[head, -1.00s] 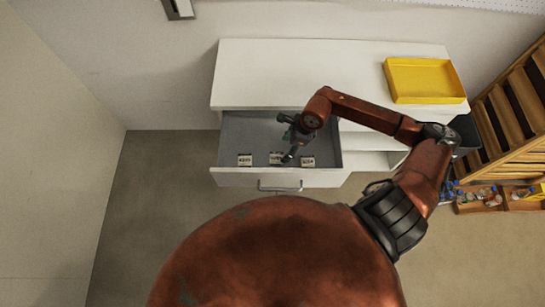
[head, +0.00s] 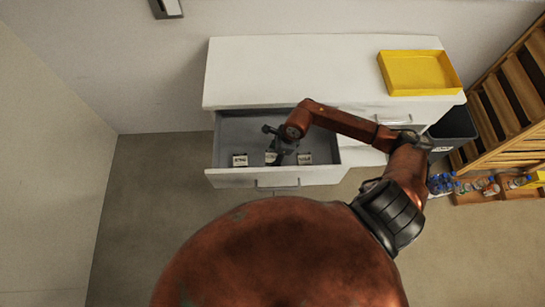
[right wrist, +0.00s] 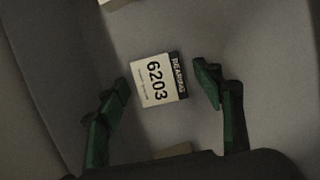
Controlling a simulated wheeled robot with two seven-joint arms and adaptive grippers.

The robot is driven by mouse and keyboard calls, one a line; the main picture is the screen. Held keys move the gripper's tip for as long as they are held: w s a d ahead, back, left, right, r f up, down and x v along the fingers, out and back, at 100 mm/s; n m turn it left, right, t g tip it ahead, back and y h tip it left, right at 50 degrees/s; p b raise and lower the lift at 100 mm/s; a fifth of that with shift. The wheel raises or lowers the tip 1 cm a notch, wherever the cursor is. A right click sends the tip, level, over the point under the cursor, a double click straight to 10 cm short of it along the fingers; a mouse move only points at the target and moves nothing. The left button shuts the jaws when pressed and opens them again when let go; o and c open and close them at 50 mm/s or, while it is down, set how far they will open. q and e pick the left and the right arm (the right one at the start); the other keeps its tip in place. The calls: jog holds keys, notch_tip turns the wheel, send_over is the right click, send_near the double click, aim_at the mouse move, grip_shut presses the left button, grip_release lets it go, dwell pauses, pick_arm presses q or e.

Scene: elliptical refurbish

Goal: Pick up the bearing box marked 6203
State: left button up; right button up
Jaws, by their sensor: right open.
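The bearing box marked 6203 (right wrist: 158,82) is a small pale box with a dark band reading BEARING. It lies on the grey drawer floor between the two spread green-and-black fingers of my right gripper (right wrist: 165,82), with a gap on each side. In the head view it appears to be the middle box (head: 270,159) of three in the open drawer. My right gripper (head: 277,150) is open above it and partly covers it. My left gripper is not in view.
The open drawer (head: 222,175) of the white cabinet (head: 290,75) holds a box on the left (head: 240,160) and one on the right (head: 304,159). A yellow tray (head: 420,73) sits on top. A dark bin (head: 452,130) and wooden rack (head: 510,110) stand to the right.

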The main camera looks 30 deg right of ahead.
jog(key=shift+c, duration=0.4)
jog(key=c, duration=1.2)
